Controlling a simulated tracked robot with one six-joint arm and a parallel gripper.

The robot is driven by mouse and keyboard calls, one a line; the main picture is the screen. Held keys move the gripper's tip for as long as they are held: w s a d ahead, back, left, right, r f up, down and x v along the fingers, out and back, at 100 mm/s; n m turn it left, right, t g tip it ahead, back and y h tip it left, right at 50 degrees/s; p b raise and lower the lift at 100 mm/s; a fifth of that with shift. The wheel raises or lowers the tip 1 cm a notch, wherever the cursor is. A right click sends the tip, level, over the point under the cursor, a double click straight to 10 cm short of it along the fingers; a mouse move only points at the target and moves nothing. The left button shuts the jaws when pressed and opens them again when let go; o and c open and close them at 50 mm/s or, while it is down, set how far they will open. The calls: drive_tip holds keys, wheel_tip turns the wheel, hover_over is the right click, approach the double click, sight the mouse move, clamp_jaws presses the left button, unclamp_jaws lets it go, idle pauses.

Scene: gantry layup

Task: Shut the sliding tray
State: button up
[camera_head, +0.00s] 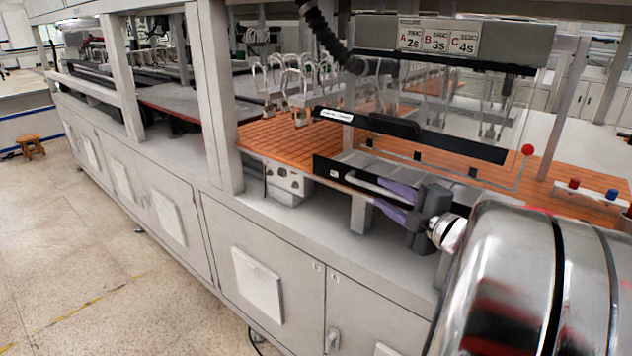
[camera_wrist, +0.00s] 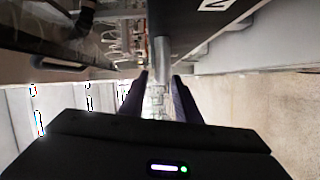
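The sliding tray (camera_head: 385,168) is in the head view, below the clear-panelled station, and stands out toward the front. Its black front panel (camera_head: 327,170) carries a silver bar handle (camera_head: 365,184). The panel (camera_wrist: 195,22) and handle (camera_wrist: 161,52) also show in the wrist view. My gripper (camera_head: 376,194) is at the handle, its two purple fingers apart. In the wrist view my gripper (camera_wrist: 160,82) has one finger on each side of the handle's line, with a narrow gap between them. Firm contact with the bar cannot be made out. My gripper body hides the right part of the panel.
The orange perforated bench top (camera_head: 275,138) lies around the tray. A black bar (camera_head: 410,133) and clear panel hang above it. A grey metal box (camera_head: 287,184) stands left of the tray. The grey cabinet (camera_head: 265,250) is below; open floor (camera_head: 90,270) lies left.

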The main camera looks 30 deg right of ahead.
sight(383, 193)
drive_tip(key=shift+w+d+f, duration=0.1)
drive_tip(key=shift+w, duration=1.4)
drive_tip(key=shift+c, duration=0.2)
clamp_jaws()
drive_tip(key=shift+f, duration=0.1)
